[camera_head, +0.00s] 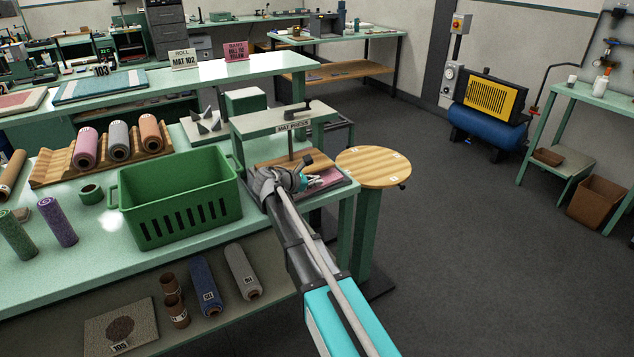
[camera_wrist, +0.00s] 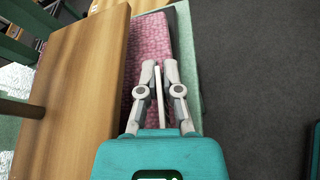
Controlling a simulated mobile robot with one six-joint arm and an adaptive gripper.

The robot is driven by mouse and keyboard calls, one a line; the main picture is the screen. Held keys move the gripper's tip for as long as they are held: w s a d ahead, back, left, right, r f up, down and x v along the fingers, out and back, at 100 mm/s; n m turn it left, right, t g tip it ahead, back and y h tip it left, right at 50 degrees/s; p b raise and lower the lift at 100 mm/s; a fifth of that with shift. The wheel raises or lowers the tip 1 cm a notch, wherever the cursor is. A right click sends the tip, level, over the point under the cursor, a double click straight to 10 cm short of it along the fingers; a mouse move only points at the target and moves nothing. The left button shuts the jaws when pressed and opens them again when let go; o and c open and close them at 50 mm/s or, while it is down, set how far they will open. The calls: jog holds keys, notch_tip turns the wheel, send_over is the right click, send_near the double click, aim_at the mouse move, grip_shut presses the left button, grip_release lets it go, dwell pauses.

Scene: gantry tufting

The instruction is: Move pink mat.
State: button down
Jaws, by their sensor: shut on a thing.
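The pink mat (camera_head: 328,177) lies in the mat press (camera_head: 245,127) at the right end of the green bench, partly covered by my gripper and the press. In the wrist view the patterned pink mat (camera_wrist: 150,38) lies flat beside and partly under a wooden plate (camera_wrist: 85,75). The fingertips' contact with the mat is hard to see.
A green crate (camera_head: 190,203) stands left of the press. A round wooden stand (camera_head: 372,163) is just right of it. Pink, grey and orange rolls (camera_head: 118,138) lie on a wooden rack at the left. The grey floor (camera_head: 500,260) to the right is open.

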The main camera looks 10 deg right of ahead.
jog(key=shift+w, duration=0.4)
jog(key=c, duration=0.7)
grip_release()
jog(key=shift+f, duration=0.1)
jog(key=shift+a, duration=0.15)
